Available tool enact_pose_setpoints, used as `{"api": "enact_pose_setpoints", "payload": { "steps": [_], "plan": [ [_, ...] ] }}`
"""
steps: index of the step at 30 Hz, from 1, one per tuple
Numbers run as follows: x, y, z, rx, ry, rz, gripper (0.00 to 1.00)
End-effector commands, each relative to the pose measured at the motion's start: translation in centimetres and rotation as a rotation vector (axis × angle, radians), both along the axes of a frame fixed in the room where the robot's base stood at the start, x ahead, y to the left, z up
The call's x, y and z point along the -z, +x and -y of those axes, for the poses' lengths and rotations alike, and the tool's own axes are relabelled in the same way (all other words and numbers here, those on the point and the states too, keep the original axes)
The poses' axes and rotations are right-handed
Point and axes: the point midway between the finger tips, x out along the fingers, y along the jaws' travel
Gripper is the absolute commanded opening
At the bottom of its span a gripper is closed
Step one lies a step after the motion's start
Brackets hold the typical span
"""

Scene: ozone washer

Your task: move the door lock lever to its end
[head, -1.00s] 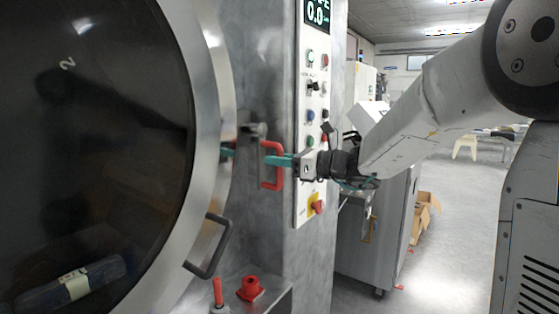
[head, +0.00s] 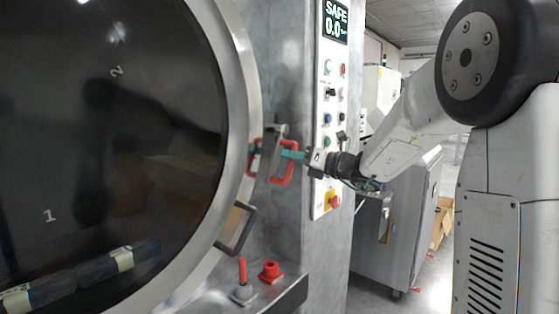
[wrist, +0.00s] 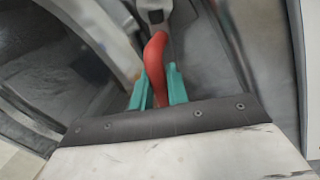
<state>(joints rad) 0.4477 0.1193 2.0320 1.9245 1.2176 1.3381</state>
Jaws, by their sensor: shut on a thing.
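The door lock lever is a red handle (head: 284,175) on a metal latch (head: 270,131) at the right rim of the round door (head: 110,150). My gripper (head: 291,153) reaches it from the right, with teal fingers closed on the handle. In the wrist view the red handle (wrist: 156,62) runs up between the two teal fingers (wrist: 159,92) to a grey metal mount. The fingers hide a small part of the handle. A red reflection of the handle shows in the shiny rim to its left.
A dark door handle (head: 238,230) sits on the rim below the lever. A ledge below holds a red-topped stick (head: 242,275) and a red knob (head: 269,270). The control panel (head: 333,110), with buttons and a display reading SAFE 0.0, is close beside my gripper.

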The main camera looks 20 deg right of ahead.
Motion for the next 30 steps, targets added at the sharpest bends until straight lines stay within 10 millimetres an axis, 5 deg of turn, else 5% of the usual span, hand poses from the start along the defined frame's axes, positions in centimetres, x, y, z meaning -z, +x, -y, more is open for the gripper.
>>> {"api": "enact_pose_setpoints", "payload": {
  "steps": [30],
  "plan": [
    [-4.5,-1.8,-2.5,0.008,0.780,-0.377,0.00]
  ]
}}
